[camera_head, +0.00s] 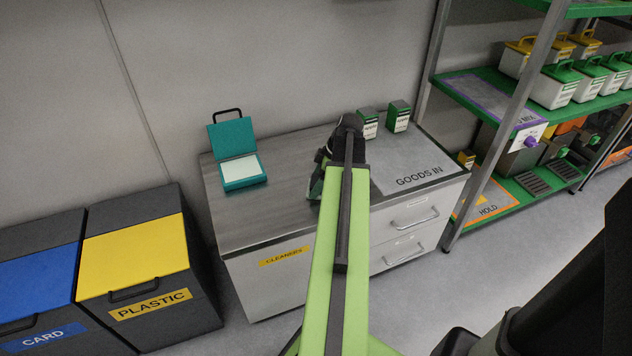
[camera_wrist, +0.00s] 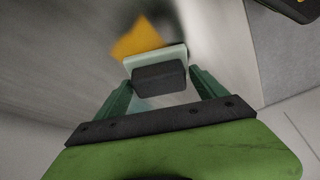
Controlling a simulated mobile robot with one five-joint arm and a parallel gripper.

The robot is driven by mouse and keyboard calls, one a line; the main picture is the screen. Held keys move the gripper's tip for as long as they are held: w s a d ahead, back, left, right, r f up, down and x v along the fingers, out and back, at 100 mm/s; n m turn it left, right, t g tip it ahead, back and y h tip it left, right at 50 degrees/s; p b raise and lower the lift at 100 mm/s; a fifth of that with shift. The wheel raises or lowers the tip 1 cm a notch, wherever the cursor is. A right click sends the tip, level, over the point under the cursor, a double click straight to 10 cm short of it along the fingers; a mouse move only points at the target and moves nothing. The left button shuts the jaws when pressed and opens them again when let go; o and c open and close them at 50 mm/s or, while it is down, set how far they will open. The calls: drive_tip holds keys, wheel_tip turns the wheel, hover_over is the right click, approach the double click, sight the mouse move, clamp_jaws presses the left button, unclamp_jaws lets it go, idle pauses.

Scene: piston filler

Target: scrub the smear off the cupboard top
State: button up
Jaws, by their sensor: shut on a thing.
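My gripper (camera_wrist: 158,92) is shut on a scrubbing block (camera_wrist: 160,78) with a dark grey back and a pale green-white pad. In the head view my gripper (camera_head: 317,186) is at the middle of the grey cupboard top (camera_head: 262,208), mostly hidden by my arm; the block is not clear there. In the wrist view an orange-yellow patch (camera_wrist: 137,38) shows just beyond the block, with a blurred dark area beside it. I cannot tell whether this patch is the smear. No smear is clear in the head view. Whether the pad touches the top is unclear.
An open teal case (camera_head: 243,183) with a pale inside stands at the cupboard's left. Two small green-and-white boxes (camera_head: 398,117) stand at the back right, by the GOODS IN area (camera_head: 415,165). Bins (camera_head: 135,255) stand left; a loaded shelf rack (camera_head: 480,100) stands right.

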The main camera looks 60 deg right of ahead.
drive_tip(key=shift+s+d, duration=0.65)
drive_tip(key=shift+d, duration=0.35)
drive_tip(key=shift+s+d, duration=0.6)
drive_tip(key=shift+d, duration=0.35)
drive_tip(key=shift+s+d, duration=0.65)
drive_tip(key=shift+d, duration=0.35)
wheel_tip(320, 180, up, 6)
drive_tip(key=p, duration=0.6)
wheel_tip(320, 180, up, 3)
drive_tip(key=p, duration=0.3)
